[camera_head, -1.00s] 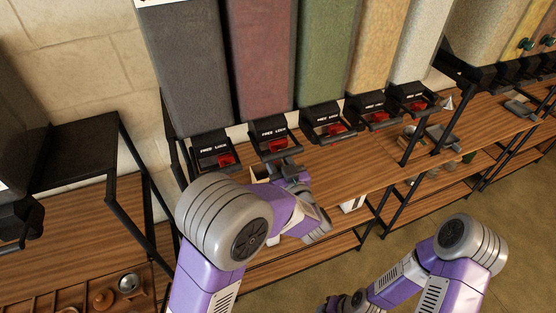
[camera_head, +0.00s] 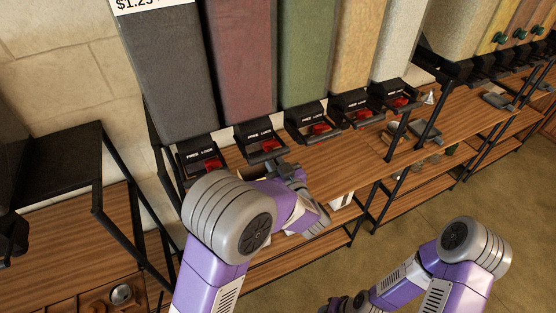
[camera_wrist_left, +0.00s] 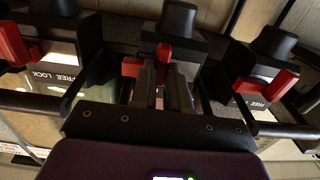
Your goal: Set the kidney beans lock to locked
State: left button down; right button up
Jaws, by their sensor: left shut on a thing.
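The dark red bin (camera_head: 243,60), probably the kidney beans, stands second from the left in the head view. Below it is a black dispenser (camera_head: 252,128) marked FREE LOCK, with a red lock lever (camera_head: 270,145). My left gripper (camera_head: 286,170) is at the front of this dispenser. In the left wrist view, the fingers of my left gripper (camera_wrist_left: 165,85) are shut on the red lever (camera_wrist_left: 164,52) of the middle dispenser. The fingers hide part of the lever, so I cannot tell its exact setting.
Dispensers with red levers stand close on both sides, under the grey bin (camera_head: 168,85) and the green bin (camera_head: 307,55). A wooden shelf (camera_head: 330,155) runs below them. Black frame posts (camera_head: 385,185) and a scoop (camera_head: 430,135) are further right.

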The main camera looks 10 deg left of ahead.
pick_arm(q)
jog(key=shift+d, duration=0.15)
jog(key=c, duration=1.1)
grip_release()
jog(key=shift+w+d, duration=0.1)
jog(key=shift+w, duration=0.05)
jog(key=v, duration=0.7)
jog(key=shift+s, duration=0.3)
jog(key=shift+d, duration=0.1)
